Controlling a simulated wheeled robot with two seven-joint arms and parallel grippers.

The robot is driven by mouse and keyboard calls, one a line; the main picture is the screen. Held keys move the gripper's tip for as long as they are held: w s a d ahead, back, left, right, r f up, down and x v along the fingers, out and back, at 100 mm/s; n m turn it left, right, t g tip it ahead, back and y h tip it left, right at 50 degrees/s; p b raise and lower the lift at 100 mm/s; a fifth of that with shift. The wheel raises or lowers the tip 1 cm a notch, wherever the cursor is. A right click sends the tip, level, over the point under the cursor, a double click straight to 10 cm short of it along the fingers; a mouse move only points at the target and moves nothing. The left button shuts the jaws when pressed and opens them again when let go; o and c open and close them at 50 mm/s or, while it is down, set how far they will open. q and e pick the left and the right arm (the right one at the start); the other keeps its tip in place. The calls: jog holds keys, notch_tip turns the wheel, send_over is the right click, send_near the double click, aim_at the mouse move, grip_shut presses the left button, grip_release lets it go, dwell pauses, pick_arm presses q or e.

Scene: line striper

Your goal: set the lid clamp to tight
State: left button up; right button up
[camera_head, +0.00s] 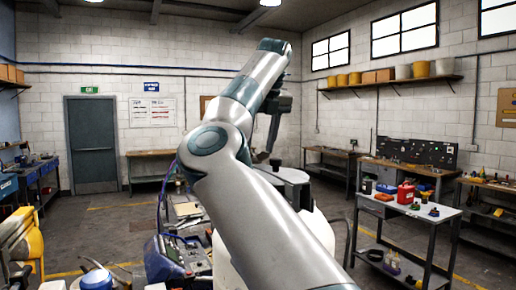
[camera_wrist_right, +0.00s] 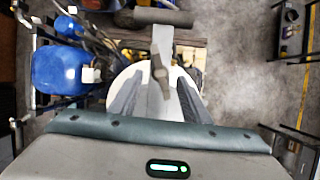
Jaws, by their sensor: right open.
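In the right wrist view, a small grey-brown lever or handle (camera_wrist_right: 160,72) sits on a pale flat bar across a round white lid (camera_wrist_right: 122,80); it looks like the lid clamp. Which setting it is at cannot be told. My right gripper (camera_wrist_right: 160,84) is open, with a finger on each side of the bar and the handle in the gap; contact cannot be told. In the head view my right gripper (camera_head: 264,155) hangs over the white lid (camera_head: 290,175), and my arm hides much of the machine below. My left gripper is not in view.
A blue round tank (camera_wrist_right: 60,70) is left of the lid in the right wrist view. In the head view a blue control box (camera_head: 172,262) stands left of my arm, and a cart (camera_head: 440,214) with a red can (camera_head: 405,193) stands right. Floor between is clear.

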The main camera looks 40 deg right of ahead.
aim_at(256, 157)
jog(key=shift+x, duration=1.25)
jog(key=c, duration=1)
jog(key=shift+a+m, duration=0.1)
jog(key=shift+m, duration=0.5)
jog(key=shift+c, duration=0.2)
jog(key=shift+w+m+g+h, duration=0.1)
jog(key=shift+m+g+h, duration=0.45)
jog(key=shift+m, duration=0.85)
jog(key=o, duration=1)
jog(key=shift+o, duration=0.2)
jog(key=shift+a, duration=0.1)
jog(key=shift+r, duration=0.15)
